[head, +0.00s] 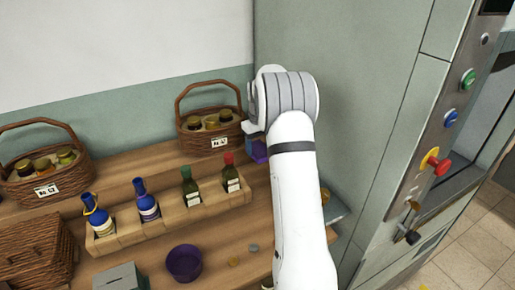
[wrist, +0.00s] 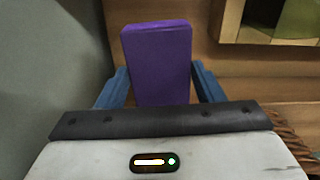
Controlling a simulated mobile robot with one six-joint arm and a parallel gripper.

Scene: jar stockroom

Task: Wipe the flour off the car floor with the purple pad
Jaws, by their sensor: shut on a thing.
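The purple pad (wrist: 157,58) is an upright block between the two blue fingers of my gripper (wrist: 161,84) in the wrist view. My gripper is shut on it. In the head view the pad (head: 259,152) shows as a small purple patch beside the blue fingers, at the back right of the wooden counter, partly hidden by my arm. I cannot tell whether the pad touches the counter. I see no flour, and the car floor is not clearly in view.
Baskets of jars (head: 208,121) stand along the back. A wooden rack (head: 168,213) holds several bottles. A purple bowl (head: 184,262) and a grey box (head: 121,277) are in front. A grey-green wall rises right of my arm, with a button panel (head: 449,135) and an opening beyond.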

